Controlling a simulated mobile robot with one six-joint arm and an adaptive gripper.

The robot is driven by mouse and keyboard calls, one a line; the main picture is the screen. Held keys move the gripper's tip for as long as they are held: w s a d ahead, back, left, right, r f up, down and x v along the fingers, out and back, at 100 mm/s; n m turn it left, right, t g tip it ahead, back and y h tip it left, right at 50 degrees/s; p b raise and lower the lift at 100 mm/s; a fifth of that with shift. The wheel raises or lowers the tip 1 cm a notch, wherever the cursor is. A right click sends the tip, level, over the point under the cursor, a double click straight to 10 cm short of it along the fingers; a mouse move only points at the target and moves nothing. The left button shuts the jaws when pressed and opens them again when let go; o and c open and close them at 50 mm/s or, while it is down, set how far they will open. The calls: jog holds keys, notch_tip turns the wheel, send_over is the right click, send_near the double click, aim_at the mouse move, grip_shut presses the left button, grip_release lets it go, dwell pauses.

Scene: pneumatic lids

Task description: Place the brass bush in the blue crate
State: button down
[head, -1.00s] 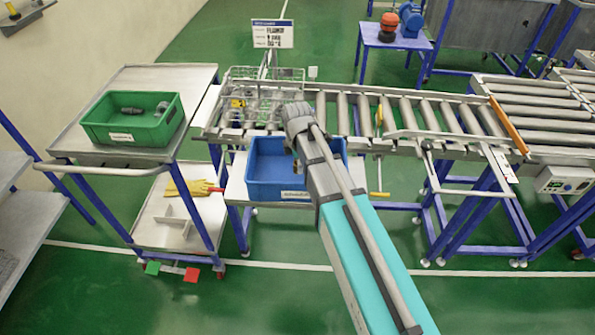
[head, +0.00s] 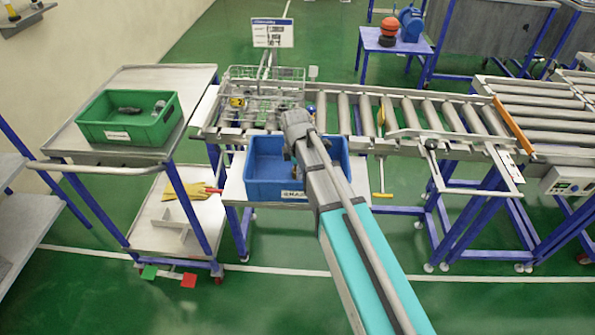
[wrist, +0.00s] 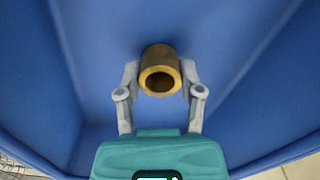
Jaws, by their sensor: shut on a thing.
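The brass bush (wrist: 160,72) is a short hollow cylinder, seen in the wrist view between the two fingers of my gripper (wrist: 160,80). My gripper is shut on it, with a finger on each side. Blue walls and floor of the blue crate (wrist: 60,75) surround it in the wrist view. In the head view the blue crate (head: 262,190) stands on a low shelf in front of the roller conveyor, and the end of my arm is over its right part. I cannot tell whether the bush touches the crate floor.
A green crate (head: 128,132) with grey parts stands on a cart (head: 75,150) at left. A wire basket (head: 262,88) sits on the conveyor behind the blue crate. The roller conveyor (head: 440,118) runs to the right. The left part of the blue crate looks empty.

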jog(key=shift+f, duration=0.2)
jog(key=shift+c, duration=1.2)
grip_release()
jog(key=shift+r, duration=0.15)
notch_tip(320, 180, up, 12)
jog(key=p, duration=1.2)
jog(key=shift+a, duration=0.15)
